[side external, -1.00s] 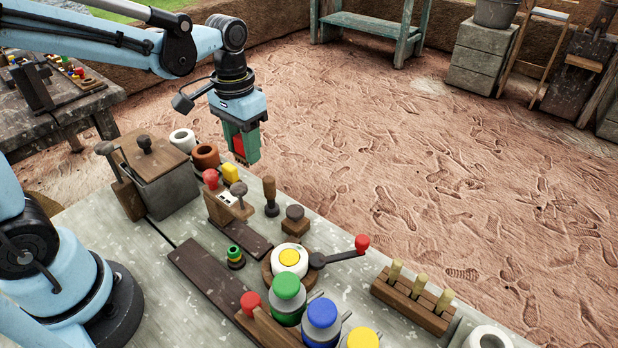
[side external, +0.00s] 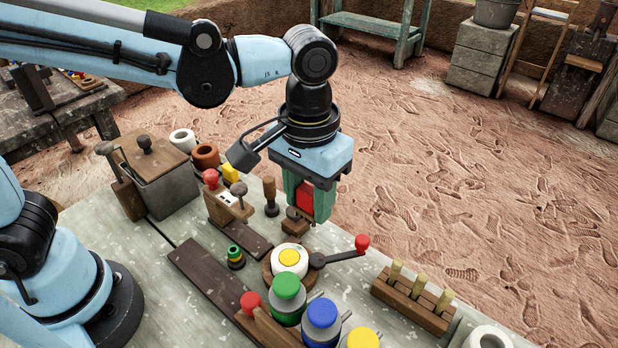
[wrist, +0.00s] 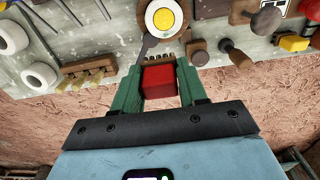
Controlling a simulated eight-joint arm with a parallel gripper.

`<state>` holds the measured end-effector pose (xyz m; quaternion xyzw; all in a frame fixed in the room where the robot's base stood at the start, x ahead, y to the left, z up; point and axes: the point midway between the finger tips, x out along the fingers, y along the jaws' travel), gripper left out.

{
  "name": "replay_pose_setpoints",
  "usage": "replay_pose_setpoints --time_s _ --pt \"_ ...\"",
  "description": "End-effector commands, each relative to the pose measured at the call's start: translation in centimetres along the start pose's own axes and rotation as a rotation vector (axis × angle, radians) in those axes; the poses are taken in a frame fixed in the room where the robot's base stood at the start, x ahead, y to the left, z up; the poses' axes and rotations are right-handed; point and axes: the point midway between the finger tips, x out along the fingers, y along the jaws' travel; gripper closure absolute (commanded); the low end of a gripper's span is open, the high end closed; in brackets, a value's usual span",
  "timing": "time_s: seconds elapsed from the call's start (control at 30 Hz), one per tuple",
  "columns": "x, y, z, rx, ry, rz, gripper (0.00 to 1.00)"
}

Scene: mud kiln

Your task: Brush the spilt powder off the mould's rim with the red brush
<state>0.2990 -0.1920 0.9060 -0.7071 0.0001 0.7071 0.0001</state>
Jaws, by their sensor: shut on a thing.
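My gripper (side external: 307,208), with green fingers, is shut on the red brush (side external: 305,194). The red block of the brush (wrist: 160,82) also shows between the fingers in the wrist view, with short brown bristles at its far edge. The mould is a white ring (side external: 279,256) with a yellow round centre, seated on a round wooden base. In the wrist view the mould (wrist: 150,26) lies at the top, beyond the brush. The brush is above the table and appears apart from the mould. Loose powder on the rim cannot be made out.
A crank with a red knob (side external: 362,242) sticks out right of the mould. Green (side external: 287,287), blue (side external: 322,315) and yellow-topped pots stand in front. A small wooden block (side external: 295,222) is just behind. A pegged rack (side external: 412,300) stands to the right.

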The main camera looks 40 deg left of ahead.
Motion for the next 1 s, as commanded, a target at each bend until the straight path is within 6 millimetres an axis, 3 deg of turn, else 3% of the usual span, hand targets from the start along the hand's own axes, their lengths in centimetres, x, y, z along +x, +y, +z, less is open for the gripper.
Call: replay_pose_setpoints --time_s 0.1,0.37,1.0 --pt "-0.2 1.3 0.8 0.001 0.000 0.000 0.82" --pt "0.6 1.7 1.0 -0.002 0.000 0.000 0.82" --pt "6.3 1.6 1.0 -0.001 0.000 0.000 0.82"
